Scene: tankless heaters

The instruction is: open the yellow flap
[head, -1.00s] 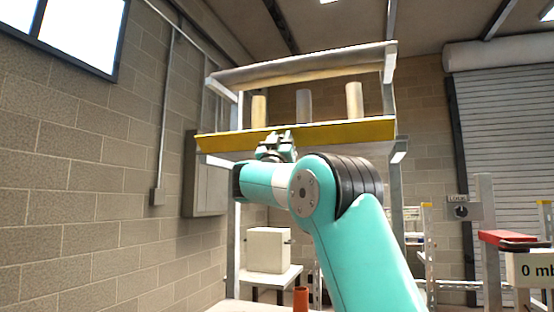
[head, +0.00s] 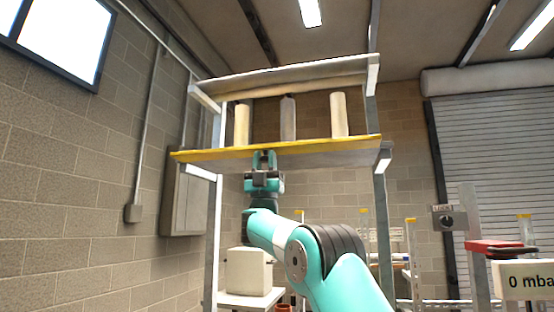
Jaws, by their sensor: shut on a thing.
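The yellow flap (head: 330,144) is a long board across the front of a raised shelf unit. The exact contact between the fingertips and the board is too small to make out. Behind and above the flap stand three upright cylinders, two cream (head: 241,124) (head: 338,115) and one grey (head: 288,118).
A grey metal frame (head: 381,210) carries the shelf, with a top panel (head: 290,76) above. A block wall (head: 60,190) with a grey wall box (head: 186,195) is at left. A white box (head: 247,270) stands low behind my arm. A red-topped post (head: 500,246) is at right.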

